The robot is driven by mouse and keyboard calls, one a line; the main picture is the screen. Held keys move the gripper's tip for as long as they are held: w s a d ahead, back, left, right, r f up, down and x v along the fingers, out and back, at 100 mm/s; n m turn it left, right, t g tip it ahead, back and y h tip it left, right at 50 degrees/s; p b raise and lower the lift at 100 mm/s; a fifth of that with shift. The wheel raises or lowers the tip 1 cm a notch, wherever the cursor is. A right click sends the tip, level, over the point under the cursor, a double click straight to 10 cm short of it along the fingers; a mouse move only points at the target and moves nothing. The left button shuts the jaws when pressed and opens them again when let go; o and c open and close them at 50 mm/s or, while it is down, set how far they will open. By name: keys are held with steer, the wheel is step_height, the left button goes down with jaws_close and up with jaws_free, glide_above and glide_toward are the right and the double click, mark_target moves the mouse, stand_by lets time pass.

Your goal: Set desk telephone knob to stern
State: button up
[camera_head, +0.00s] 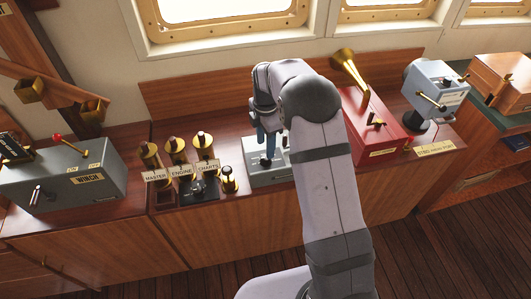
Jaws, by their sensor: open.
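A light grey box (253,178) with a sloped panel sits on the wooden console, just right of the brass posts. It may be the desk telephone; I cannot read a label on it. My gripper (268,158) points down directly over this box, with its dark bluish fingers near the panel. The gripper is open. The fingers and my arm hide much of the panel, so the knob and its setting cannot be made out. I cannot tell whether the fingers touch anything.
Left of the box stand brass posts labelled MASTER (150,155), ENGINE and CHARTS, with a small brass knob (229,180) close by. A grey WINCH box (70,178) is far left.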

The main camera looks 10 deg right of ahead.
mark_target(265, 157)
steer(key=shift+f+p, duration=1)
steer(key=shift+f, duration=1.85)
steer(key=shift+c, duration=0.4)
steer(key=c, duration=1)
